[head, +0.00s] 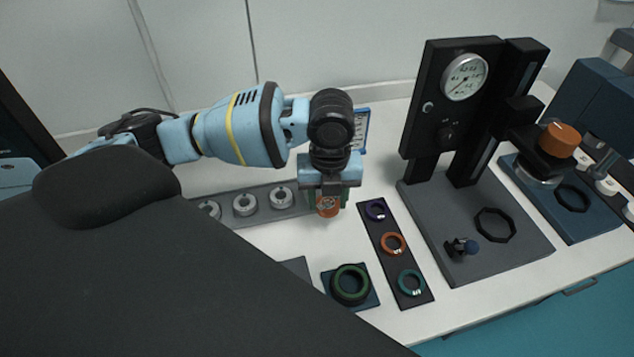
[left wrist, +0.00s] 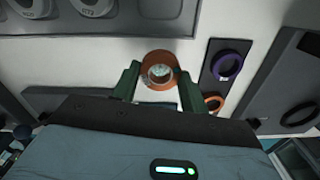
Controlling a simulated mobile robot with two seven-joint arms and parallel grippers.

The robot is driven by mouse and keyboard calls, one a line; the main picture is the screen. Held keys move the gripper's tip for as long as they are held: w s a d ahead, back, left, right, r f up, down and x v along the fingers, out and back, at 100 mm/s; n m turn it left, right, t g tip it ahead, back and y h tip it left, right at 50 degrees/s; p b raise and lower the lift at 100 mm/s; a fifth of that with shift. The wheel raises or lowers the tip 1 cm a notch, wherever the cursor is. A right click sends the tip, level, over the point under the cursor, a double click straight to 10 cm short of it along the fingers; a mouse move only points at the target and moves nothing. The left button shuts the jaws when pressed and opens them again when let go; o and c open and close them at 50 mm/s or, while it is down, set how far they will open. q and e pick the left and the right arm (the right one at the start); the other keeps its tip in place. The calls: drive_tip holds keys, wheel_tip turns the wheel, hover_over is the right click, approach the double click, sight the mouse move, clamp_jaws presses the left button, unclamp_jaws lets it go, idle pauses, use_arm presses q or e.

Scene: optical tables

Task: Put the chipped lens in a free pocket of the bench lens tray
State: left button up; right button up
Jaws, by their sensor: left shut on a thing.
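My left gripper (head: 327,199) is shut on an orange-rimmed round piece (head: 327,209), which looks like the lens. In the left wrist view the orange piece (left wrist: 158,56) sits between the two green fingers, with a pale marked centre; no chip can be made out. It is above the white bench, right of the grey tray. A dark strip (head: 384,229) carries a purple ring (head: 375,210), an orange ring (head: 393,243) and a teal ring (head: 410,282). I cannot tell whether this strip or the grey tray is the lens tray. My right gripper is not in view.
The grey tray (head: 229,209) holds several silver round pieces. A green ring (head: 350,283) sits on a dark square base at the front. A tall gauge stand (head: 436,110) and a blue instrument with an orange knob (head: 560,139) stand right. White bench shows between them.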

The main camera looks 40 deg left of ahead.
use_arm(q)
hover_over(317, 194)
drive_tip(key=shift+s+d+f, duration=0.2)
drive_tip(key=shift+d+f, duration=0.05)
drive_tip(key=shift+f, duration=0.05)
drive_tip(key=f, duration=0.2)
drive_tip(key=shift+w+a+f, duration=0.25)
drive_tip(key=shift+a+f, duration=0.1)
drive_tip(key=shift+f, duration=0.4)
drive_tip(key=shift+f, duration=0.1)
drive_tip(key=o, duration=0.7)
drive_tip(key=shift+f, duration=0.1)
wheel_tip(317, 194, up, 12)
drive_tip(key=shift+p, duration=0.3)
